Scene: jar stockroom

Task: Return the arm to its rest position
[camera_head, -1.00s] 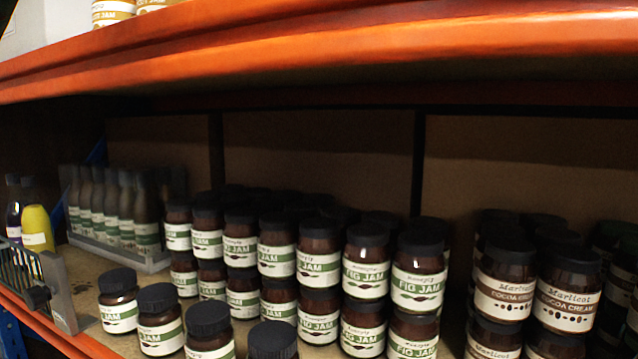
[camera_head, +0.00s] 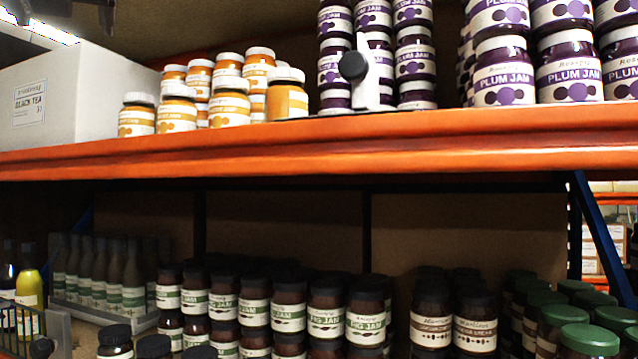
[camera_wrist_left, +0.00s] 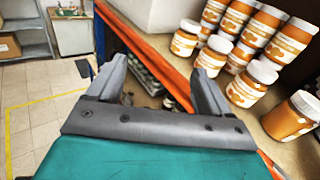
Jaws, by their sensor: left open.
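Only a dark part of my left gripper (camera_head: 22,10) shows, at the top left corner of the head view, above the white box. In the left wrist view my left gripper (camera_wrist_left: 160,78) is open, with its two grey fingers spread and nothing between them. It is beside the orange shelf edge (camera_wrist_left: 150,50), with orange-labelled jars (camera_wrist_left: 240,55) to the right of its fingers. My right gripper is in neither view.
The upper shelf's orange edge (camera_head: 330,145) crosses the head view. Above it stand a white box (camera_head: 90,95), orange-labelled jars (camera_head: 176,112) and plum jam jars (camera_head: 500,72). Open floor (camera_wrist_left: 40,110) lies left in the wrist view.

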